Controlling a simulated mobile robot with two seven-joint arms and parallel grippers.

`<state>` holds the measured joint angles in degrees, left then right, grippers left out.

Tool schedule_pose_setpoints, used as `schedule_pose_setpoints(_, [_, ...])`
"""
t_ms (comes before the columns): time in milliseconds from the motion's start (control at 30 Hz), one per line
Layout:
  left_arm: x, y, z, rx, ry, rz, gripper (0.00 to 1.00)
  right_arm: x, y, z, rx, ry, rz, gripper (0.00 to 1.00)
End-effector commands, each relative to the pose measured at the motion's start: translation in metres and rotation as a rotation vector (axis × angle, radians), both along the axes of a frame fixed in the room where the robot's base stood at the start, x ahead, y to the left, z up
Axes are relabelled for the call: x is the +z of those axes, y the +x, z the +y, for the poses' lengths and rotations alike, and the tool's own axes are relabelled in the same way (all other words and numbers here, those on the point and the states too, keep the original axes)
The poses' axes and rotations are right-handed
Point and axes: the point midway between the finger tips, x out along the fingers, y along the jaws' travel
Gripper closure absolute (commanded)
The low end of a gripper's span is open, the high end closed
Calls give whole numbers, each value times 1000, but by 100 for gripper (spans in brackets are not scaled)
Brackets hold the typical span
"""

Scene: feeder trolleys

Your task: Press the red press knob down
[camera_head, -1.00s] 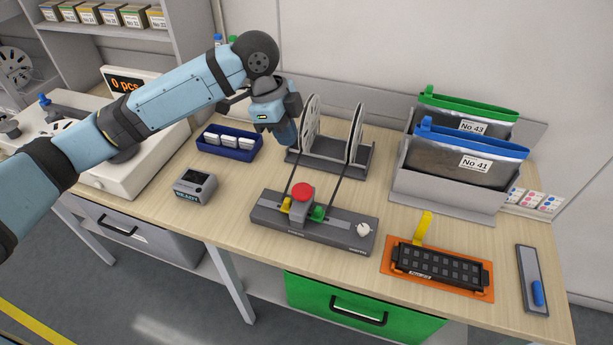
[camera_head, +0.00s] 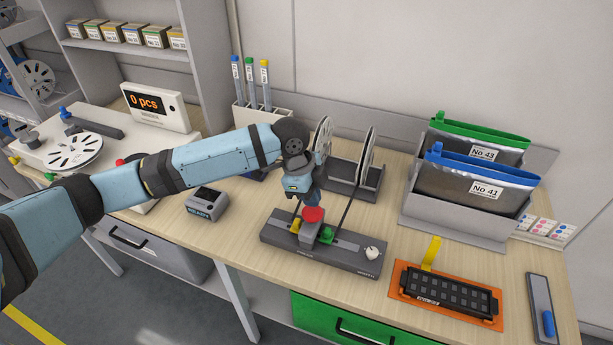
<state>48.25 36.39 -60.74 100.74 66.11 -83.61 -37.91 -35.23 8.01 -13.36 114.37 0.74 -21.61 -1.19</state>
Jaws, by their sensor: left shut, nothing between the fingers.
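The red press knob (camera_head: 313,214) sits on top of a grey block on the dark grey splicing fixture (camera_head: 345,258) on the bench. A yellow clip (camera_head: 295,226) and a green clip (camera_head: 327,236) flank the block. My left gripper (camera_head: 311,203) is shut and empty. It points down right above the knob, its tip at or very near the knob's top; I cannot tell whether they touch. The gripper hides part of the knob's back side. My right gripper is not in view.
A reel stand (camera_head: 352,186) with two reels stands just behind the fixture. A small grey device (camera_head: 207,204) lies left. An orange tray (camera_head: 402,283) with a black block and a grey rack (camera_head: 440,216) of bags stand right. Test tubes (camera_head: 250,84) stand at the back.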

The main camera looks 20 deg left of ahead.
Motion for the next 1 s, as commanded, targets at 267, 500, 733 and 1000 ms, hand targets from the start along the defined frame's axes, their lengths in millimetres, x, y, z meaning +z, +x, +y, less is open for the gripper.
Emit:
schedule_pose_setpoints(267, [-24,2,2,-1,1,0,100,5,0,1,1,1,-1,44])
schedule_pose_setpoints(500, [-25,2,2,-1,0,-1,100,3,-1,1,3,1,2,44])
schedule_pose_setpoints(733, [-35,2,1,0,-1,3,100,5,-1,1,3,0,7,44])
schedule_pose_setpoints(1000, [-47,2,1,0,0,1,100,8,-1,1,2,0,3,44])
